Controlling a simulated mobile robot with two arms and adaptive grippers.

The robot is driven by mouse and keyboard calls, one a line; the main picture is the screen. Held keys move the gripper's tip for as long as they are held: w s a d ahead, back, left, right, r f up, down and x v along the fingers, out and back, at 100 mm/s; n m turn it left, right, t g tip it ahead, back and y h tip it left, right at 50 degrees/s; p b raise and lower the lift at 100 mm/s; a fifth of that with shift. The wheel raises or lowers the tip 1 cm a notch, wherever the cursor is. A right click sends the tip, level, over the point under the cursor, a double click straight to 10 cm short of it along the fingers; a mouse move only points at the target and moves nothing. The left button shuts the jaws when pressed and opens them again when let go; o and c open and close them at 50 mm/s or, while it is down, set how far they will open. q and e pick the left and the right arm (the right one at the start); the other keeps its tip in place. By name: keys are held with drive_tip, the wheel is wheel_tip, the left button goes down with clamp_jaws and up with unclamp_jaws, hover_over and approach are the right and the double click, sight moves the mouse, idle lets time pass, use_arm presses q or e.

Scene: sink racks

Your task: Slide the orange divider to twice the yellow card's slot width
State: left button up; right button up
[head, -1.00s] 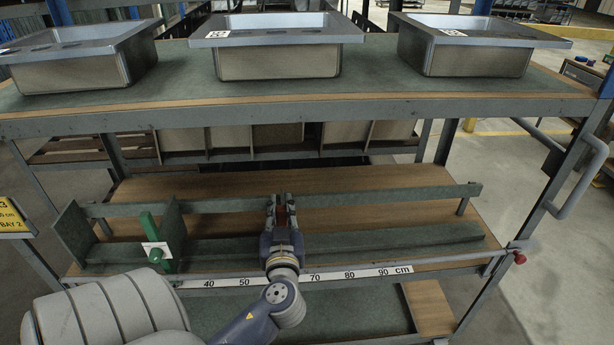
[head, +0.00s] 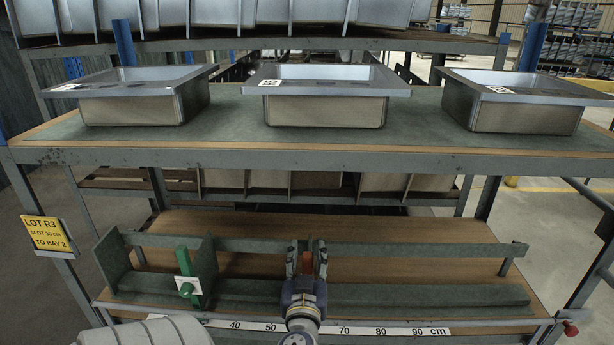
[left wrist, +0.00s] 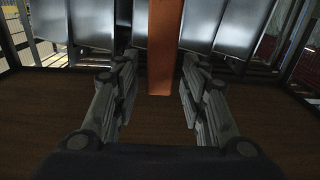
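The yellow card (head: 47,234) hangs at the left of the rack and reads LOT R3, SLOT 30 cm, TO BAY 2. The orange divider (head: 306,264) is mostly hidden behind my left gripper (head: 306,246) in the head view, near the middle of the lower shelf. In the left wrist view the orange divider (left wrist: 161,50) stands upright between the fingers of my left gripper (left wrist: 158,75), with a gap on both sides. The gripper is open. A scale (head: 375,331) in cm runs along the shelf's front edge. My right gripper is out of view.
A green divider (head: 184,262) with a white tag and green knob stands left of my gripper, beside a dark end plate (head: 112,262). A rail (head: 420,248) crosses behind. Steel sinks (head: 325,110) sit on the shelf above. The lower shelf right of my gripper is clear.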

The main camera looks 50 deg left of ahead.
use_arm(q)
drive_tip(key=v, duration=1.2)
drive_tip(key=w+d+f+m+g+h, duration=0.1)
drive_tip(key=d+f+m+h, duration=0.2)
drive_tip(key=f, duration=0.8)
drive_tip(key=w+d+f+m+h, duration=0.2)
drive_tip(key=d+f+m+h, duration=0.15)
drive_tip(key=f, duration=0.85)
drive_tip(key=s+d+f+m+g+h, duration=0.1)
drive_tip(key=s+d+f+g+h, duration=0.15)
drive_tip(key=f, duration=0.55)
drive_tip(key=s+d+f+m+g+h, duration=0.1)
drive_tip(key=s+d+f+m, duration=0.15)
drive_tip(key=f, duration=0.65)
drive_tip(key=s+d+f+m+g+h, duration=0.1)
drive_tip(key=s+f+g+h, duration=0.1)
drive_tip(key=s+f, duration=0.8)
drive_tip(key=s+d+f+m+g+h, duration=0.1)
drive_tip(key=s+f+g, duration=0.3)
drive_tip(key=s+f, duration=0.6)
drive_tip(key=s, duration=0.2)
drive_tip(key=shift+s+d+h, duration=0.35)
drive_tip(key=shift+s+h, duration=0.05)
drive_tip(key=shift+f, duration=0.15)
drive_tip(key=shift+c, duration=0.6)
